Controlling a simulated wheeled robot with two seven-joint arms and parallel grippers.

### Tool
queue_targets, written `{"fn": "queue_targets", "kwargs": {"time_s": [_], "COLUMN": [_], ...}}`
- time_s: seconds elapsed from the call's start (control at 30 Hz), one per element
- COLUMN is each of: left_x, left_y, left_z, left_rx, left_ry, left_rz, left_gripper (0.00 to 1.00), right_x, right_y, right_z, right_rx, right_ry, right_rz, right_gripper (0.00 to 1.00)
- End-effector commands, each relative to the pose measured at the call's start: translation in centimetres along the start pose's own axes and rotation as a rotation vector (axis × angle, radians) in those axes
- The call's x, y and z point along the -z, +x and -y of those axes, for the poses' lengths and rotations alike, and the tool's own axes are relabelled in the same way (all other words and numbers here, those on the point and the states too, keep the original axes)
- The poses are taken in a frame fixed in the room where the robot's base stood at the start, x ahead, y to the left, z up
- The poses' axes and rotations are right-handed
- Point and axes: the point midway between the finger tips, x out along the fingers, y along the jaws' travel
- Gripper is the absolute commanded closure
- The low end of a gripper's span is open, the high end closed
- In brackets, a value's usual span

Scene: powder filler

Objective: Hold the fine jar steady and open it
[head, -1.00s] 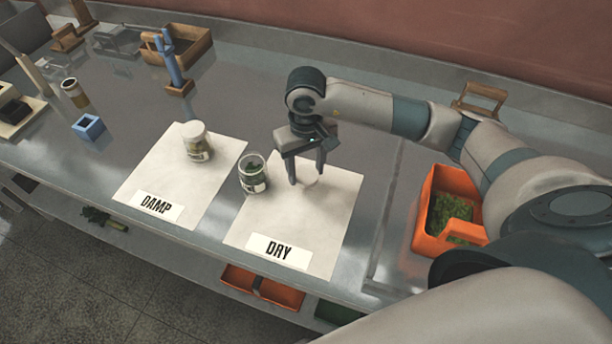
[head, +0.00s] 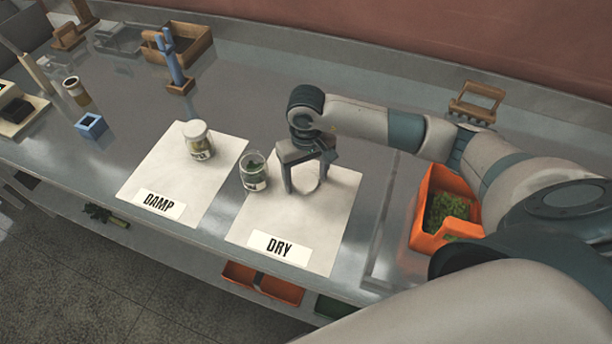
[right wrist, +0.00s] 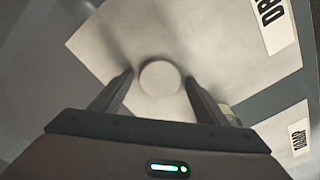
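An open glass jar (head: 254,172) with dark green contents stands upright on the DRY sheet, with no lid on it. A second jar (head: 198,140), with a pale lid on and yellowish-green contents, stands upright on the DAMP sheet. Their small labels are too blurred to tell which is the fine jar. My right gripper (head: 305,186) points down over the DRY sheet, right of the open jar. Its fingers are spread either side of a pale round disc, which looks like a lid (right wrist: 160,78), with small gaps visible in the right wrist view. My left gripper is out of view.
The DRY sheet (head: 325,235) and DAMP sheet (head: 150,180) lie side by side. An orange bin (head: 424,215) with green leaves stands at right. A blue holder (head: 91,126), another jar (head: 76,91) and a wooden tray (head: 195,45) stand at left and back.

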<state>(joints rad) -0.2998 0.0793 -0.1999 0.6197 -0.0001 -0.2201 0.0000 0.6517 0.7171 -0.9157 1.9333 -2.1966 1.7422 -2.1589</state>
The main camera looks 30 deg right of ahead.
Motion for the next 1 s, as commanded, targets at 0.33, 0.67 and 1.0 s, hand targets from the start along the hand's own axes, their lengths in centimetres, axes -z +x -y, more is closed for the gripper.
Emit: {"fn": "queue_targets", "kwargs": {"time_s": [0.33, 0.67, 1.0], "left_x": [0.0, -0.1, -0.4], "left_y": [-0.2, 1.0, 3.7], "left_z": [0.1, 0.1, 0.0], "left_rx": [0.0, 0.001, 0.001], "left_ry": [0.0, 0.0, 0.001], "left_rz": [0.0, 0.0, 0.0], "left_gripper": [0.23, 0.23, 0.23], "right_x": [0.0, 0.1, 0.1], "right_y": [-0.1, -2.2, -7.6], "right_z": [0.0, 0.0, 0.0], "right_rx": [0.0, 0.001, 0.0], "right_ry": [0.0, -0.001, -0.001], "right_rz": [0.001, -0.004, -0.005], "right_gripper": [0.33, 0.33, 0.33]}}
